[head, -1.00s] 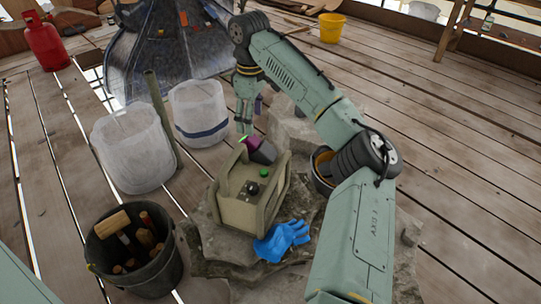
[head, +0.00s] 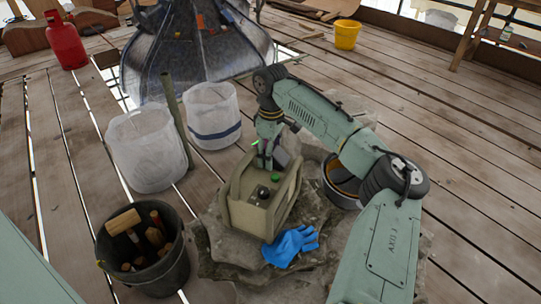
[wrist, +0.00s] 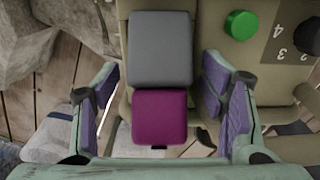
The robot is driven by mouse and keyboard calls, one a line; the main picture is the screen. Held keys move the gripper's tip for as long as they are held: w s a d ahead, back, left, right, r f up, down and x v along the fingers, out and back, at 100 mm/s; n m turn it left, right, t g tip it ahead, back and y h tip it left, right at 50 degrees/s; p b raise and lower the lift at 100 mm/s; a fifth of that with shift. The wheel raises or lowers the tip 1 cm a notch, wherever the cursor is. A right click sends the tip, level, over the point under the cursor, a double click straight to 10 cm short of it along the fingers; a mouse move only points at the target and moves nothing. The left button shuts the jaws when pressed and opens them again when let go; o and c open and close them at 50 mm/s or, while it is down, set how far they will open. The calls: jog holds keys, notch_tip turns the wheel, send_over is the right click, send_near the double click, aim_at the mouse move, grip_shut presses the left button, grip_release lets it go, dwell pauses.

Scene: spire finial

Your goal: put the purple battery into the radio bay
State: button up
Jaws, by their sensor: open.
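The purple battery (wrist: 160,115), a block with a magenta face and a grey face, stands at the radio (wrist: 208,22) in the wrist view. The beige radio (head: 250,215) also shows in the head view, with a green knob and a dark dial on top. The battery's grey part (head: 282,157) sticks up at the radio's far end. My gripper (wrist: 160,105) is open, with one purple-padded finger on each side of the battery and a gap to both. The bay opening is hidden, so I cannot tell how deep the battery sits.
A blue glove (head: 290,246) lies on the stone (head: 222,245) in front of the radio. A bucket of tools (head: 150,275) stands at left, two white bins (head: 145,150) behind it. A round container (head: 340,190) is right of the radio, near my arm.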

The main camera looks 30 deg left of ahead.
grip_shut()
dwell(0.8)
jog(key=shift+r, duration=0.15)
